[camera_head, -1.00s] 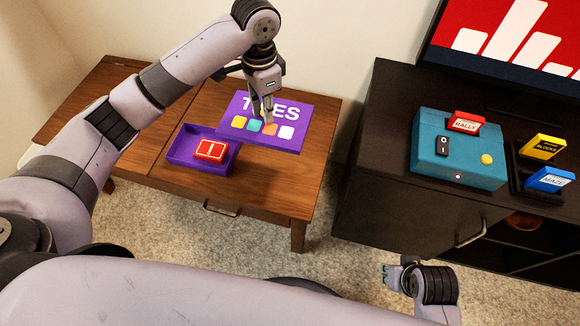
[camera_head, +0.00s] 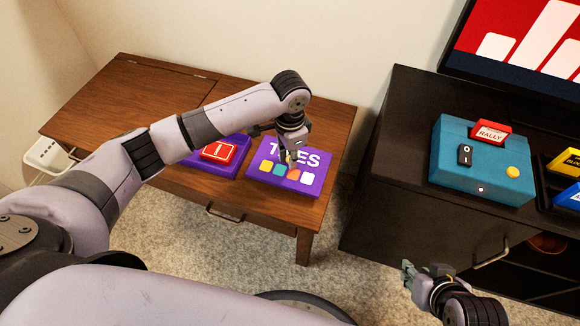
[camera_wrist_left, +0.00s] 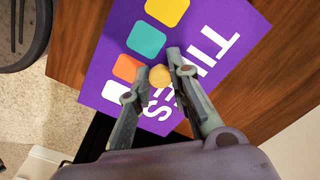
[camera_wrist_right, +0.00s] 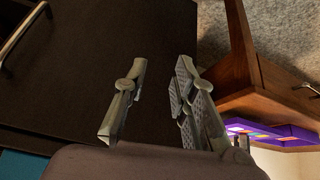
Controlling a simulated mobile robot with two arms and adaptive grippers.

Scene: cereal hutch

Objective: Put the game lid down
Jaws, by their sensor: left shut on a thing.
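The purple game lid (camera_head: 310,177), printed with white letters and coloured squares, is over the right part of the wooden table; I cannot tell whether it touches the top. My left gripper (camera_head: 290,160) is above its middle, shut on a small yellow knob (camera_wrist_left: 160,76) on the lid. The lid (camera_wrist_left: 112,60) fills much of the left wrist view. The purple game box (camera_head: 228,163) with a red card piece (camera_head: 219,151) in it sits just left of the lid, partly hidden by my left arm. My right gripper (camera_head: 412,275) is open and empty by the dark cabinet.
The wooden table (camera_head: 130,95) has bare room at its left and behind the lid. A dark cabinet (camera_head: 400,140) on the right holds a teal console (camera_head: 450,170) with a red RALLY cartridge (camera_head: 490,133), near yellow and blue cartridges. A white object (camera_head: 45,155) stands left of the table.

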